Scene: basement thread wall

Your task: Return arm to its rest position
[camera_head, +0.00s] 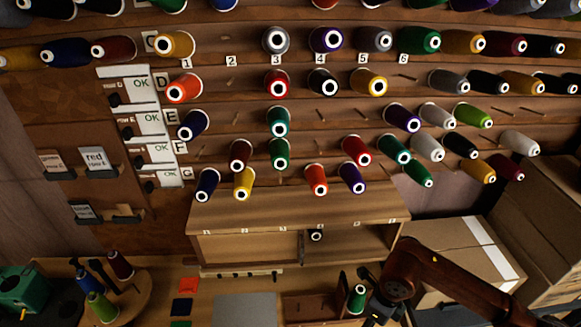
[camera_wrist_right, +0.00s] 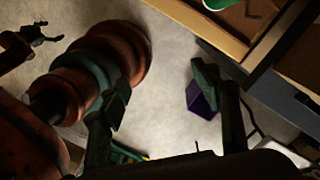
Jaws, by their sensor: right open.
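My right arm (camera_head: 445,280) comes in from the lower right in the head view, in front of the cardboard boxes. Its gripper (camera_head: 372,297) is low in the picture, beside a green spool (camera_head: 357,298) at the wooden bench. In the right wrist view the two dark fingers of the right gripper (camera_wrist_right: 165,85) stand apart with nothing held between them. Grey floor shows beyond them. A purple object (camera_wrist_right: 200,100) shows behind the right-hand finger. My left gripper is not in the head view.
The thread wall (camera_head: 300,100) holds many coloured spools on pegs. A wooden cubby shelf (camera_head: 250,245) stands below it. A round stand (camera_head: 135,290) with several spools is at lower left. Cardboard boxes (camera_head: 450,255) crowd the right. A bench edge (camera_wrist_right: 215,35) shows upper right in the wrist view.

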